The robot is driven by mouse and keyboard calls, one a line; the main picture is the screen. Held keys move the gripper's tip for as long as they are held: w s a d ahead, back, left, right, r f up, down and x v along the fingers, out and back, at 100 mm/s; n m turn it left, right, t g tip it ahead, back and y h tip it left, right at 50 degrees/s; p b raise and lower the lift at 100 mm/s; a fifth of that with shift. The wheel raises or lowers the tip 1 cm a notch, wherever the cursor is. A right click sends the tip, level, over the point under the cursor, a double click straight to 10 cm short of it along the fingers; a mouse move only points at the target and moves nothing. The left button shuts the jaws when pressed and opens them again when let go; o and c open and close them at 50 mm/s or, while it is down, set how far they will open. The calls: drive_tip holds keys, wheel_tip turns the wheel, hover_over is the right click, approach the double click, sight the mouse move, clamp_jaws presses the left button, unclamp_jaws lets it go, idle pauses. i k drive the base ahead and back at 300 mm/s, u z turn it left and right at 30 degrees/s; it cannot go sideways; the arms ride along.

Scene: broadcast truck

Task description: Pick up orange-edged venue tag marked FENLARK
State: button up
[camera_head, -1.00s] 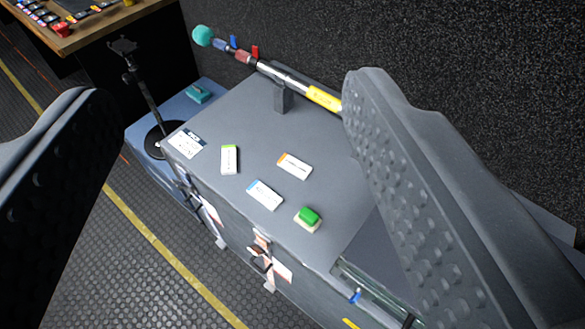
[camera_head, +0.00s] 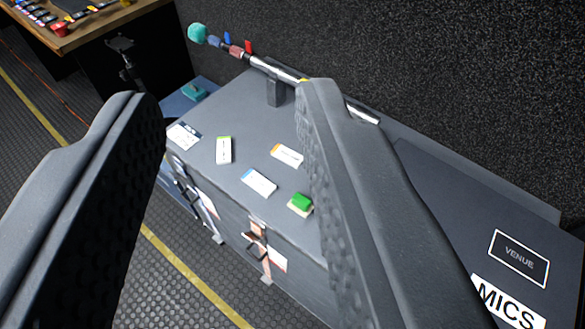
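The orange-edged tag (camera_head: 286,155) lies flat on the grey case top (camera_head: 232,120), its right end close to or just behind my right finger in the picture. Its lettering is too small to read. A green-edged tag (camera_head: 224,150) lies to its left and a blue-edged tag (camera_head: 259,182) lies below it. My gripper (camera_head: 230,95) is open and empty, its fingers spread on either side of the tags and apparently above the case top.
A microphone boom (camera_head: 275,70) rests on a stand along the back. A lid marked MICS (camera_head: 510,300) has a VENUE outline (camera_head: 519,258) at right. A dark wall stands behind.

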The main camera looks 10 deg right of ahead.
sight(287, 155)
drive_tip(key=k, duration=1.1)
drive_tip(key=u, duration=0.6)
drive_tip(key=i, duration=2.3)
drive_tip(key=z, duration=0.7)
drive_tip(key=i, duration=0.25)
drive_tip(key=z, duration=0.25)
